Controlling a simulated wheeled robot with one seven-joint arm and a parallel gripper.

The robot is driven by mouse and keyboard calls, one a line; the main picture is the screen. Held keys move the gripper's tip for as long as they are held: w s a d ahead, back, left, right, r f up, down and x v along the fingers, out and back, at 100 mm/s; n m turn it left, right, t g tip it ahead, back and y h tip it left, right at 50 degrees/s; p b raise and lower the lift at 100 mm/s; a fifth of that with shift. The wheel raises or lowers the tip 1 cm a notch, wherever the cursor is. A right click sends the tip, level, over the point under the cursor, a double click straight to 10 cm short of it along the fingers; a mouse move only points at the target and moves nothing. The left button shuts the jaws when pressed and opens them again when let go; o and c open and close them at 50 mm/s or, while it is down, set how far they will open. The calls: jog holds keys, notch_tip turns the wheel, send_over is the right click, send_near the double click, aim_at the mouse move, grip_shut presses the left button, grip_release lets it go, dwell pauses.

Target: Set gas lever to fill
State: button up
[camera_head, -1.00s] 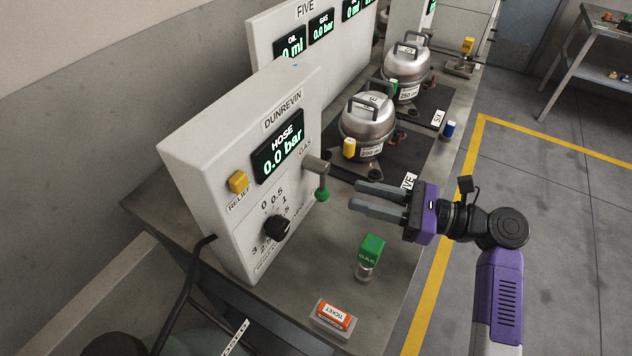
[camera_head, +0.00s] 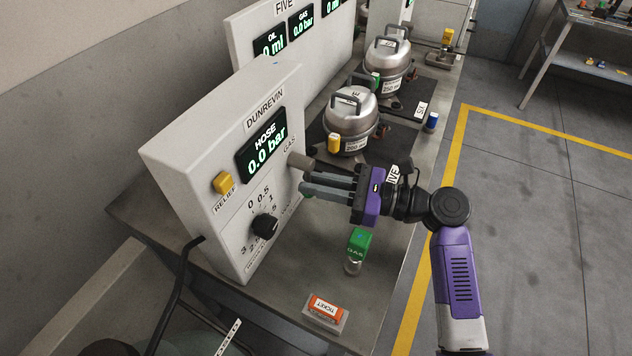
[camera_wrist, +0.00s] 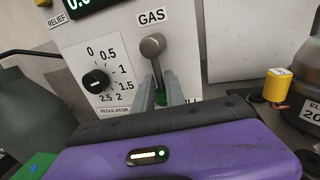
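The gas lever (camera_wrist: 153,48) is a grey handle on the white panel under the GAS label, pointing down to a green tip. In the head view its grey hub (camera_head: 301,161) shows, and my fingers cover most of the handle. My gripper (camera_head: 308,180) is at the lever, with its fingers pointing at the panel. In the wrist view the two fingers (camera_wrist: 161,88) stand apart around the lower handle, and the green tip shows between them. I cannot tell whether they touch it. A label ending in "LL" (camera_wrist: 193,100) shows at the lower right of the lever, partly hidden.
The regulator knob (camera_head: 265,227) and yellow relief button (camera_head: 223,183) are on the same panel. A steel compressor (camera_head: 350,118) stands behind.

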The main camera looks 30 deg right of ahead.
jog(key=shift+s+f, duration=0.15)
jog(key=shift+f, duration=0.2)
grip_shut()
dwell(0.8)
jog(key=shift+d, duration=0.1)
jog(key=n+p, duration=0.2)
jog(key=w+d+n+p, duration=0.1)
jog(key=shift+r+h, duration=0.3)
jog(key=shift+w+d+r+n+g+h+p, duration=0.15)
jog(key=shift+d+n+p, duration=0.15)
jog(key=shift+n, duration=0.45)
jog(key=shift+w+d+r+n+g+h+p, duration=0.1)
jog(key=shift+w+d+n+h+p, duration=0.15)
jog(key=shift+n, duration=0.45)
jog(key=shift+w+d+r+n+g+h+p, duration=0.1)
jog(key=shift+d+r+n+p, duration=0.2)
jog(key=shift+n, duration=0.45)
jog(key=shift+f, duration=0.15)
jog(key=o, duration=0.6)
grip_release()
jog(key=shift+r, duration=0.2)
